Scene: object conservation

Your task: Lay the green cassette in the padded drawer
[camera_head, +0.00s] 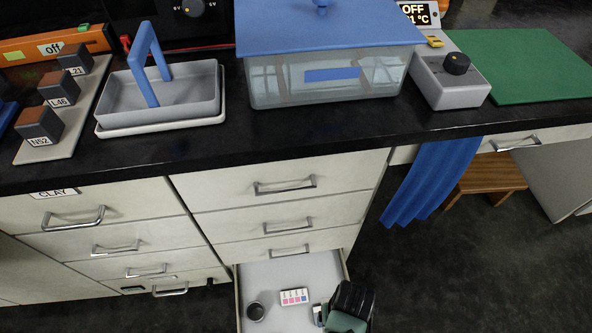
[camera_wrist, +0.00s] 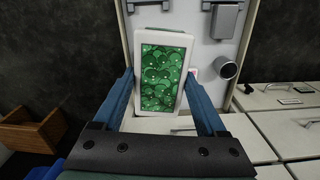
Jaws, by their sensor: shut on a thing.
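The green cassette (camera_wrist: 162,80) has a white frame around a bubbly green face. In the wrist view it stands between the two blue fingers of my gripper (camera_wrist: 158,92), which is shut on its side edges. The open drawer (camera_wrist: 212,55) lies behind the cassette, with a pale floor. In the head view the pale drawer (camera_head: 240,292) is pulled out at the bottom, and my dark gripper (camera_head: 347,300) is over its right front part. I cannot clearly tell the cassette there. Whether it touches the drawer floor is unclear.
The drawer holds a round dark cup (camera_head: 256,311) and a white strip with coloured squares (camera_head: 294,297). A grey block (camera_wrist: 225,20) shows at the drawer's far end in the wrist view. A wooden stool (camera_head: 487,178) and blue cloth (camera_head: 430,180) are to the right.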

